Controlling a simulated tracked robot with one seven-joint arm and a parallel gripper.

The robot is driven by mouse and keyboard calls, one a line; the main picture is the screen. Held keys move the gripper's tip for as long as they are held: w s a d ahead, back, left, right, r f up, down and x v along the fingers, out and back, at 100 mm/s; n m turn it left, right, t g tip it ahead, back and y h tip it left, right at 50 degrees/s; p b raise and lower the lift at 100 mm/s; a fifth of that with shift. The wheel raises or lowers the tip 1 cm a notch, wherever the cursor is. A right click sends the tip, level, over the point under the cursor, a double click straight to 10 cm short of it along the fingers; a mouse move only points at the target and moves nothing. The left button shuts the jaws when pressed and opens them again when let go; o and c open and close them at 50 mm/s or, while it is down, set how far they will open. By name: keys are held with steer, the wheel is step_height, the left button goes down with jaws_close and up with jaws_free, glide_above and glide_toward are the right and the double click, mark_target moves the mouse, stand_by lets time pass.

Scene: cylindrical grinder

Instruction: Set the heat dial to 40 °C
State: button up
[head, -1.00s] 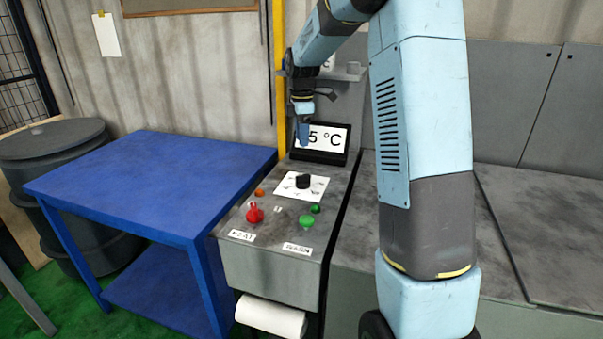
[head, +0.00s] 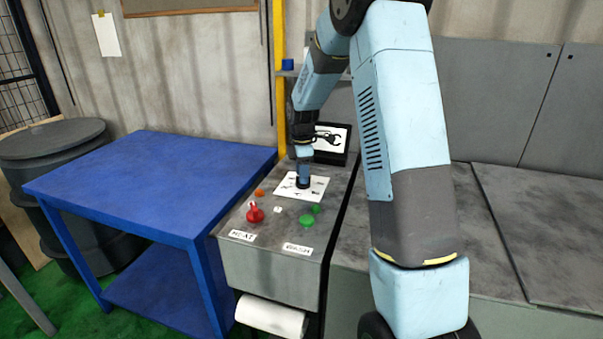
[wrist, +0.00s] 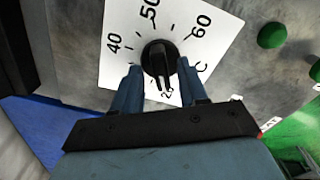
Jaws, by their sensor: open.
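The heat dial is a black round knob (wrist: 158,57) on a white scale plate (wrist: 120,70) in the wrist view. Marks 40, 50 and 60 show, and a number starting with 2 is partly covered. The knob's pointer ridge faces down, near that number. My gripper (wrist: 159,74) is open, with one blue finger on each side of the knob; I cannot tell whether they touch it. In the head view my gripper (head: 304,176) is down at the dial and mostly hides it; the scale plate (head: 318,186) shows around it.
A red knob (head: 254,213), a green button (head: 306,221), a small green light (head: 317,208) and an orange light (head: 259,192) share the control panel. A display (head: 338,135) stands behind, its reading mostly hidden by my arm. A bare blue table (head: 150,175) is on the left.

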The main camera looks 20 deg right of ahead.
jaws_close()
stand_by(0.4)
steer(key=shift+r+m, duration=0.1)
steer(key=shift+m, duration=0.2)
steer(key=m, duration=0.4)
steer(key=shift+w+m, duration=0.1)
steer(key=shift+m, duration=0.2)
steer(key=m, duration=0.5)
steer(key=shift+w, duration=0.1)
steer(key=m, duration=0.6)
steer(key=shift+d+m, duration=0.1)
steer(key=shift+m, duration=0.3)
steer(key=m, duration=0.6)
steer(key=shift+m, duration=0.4)
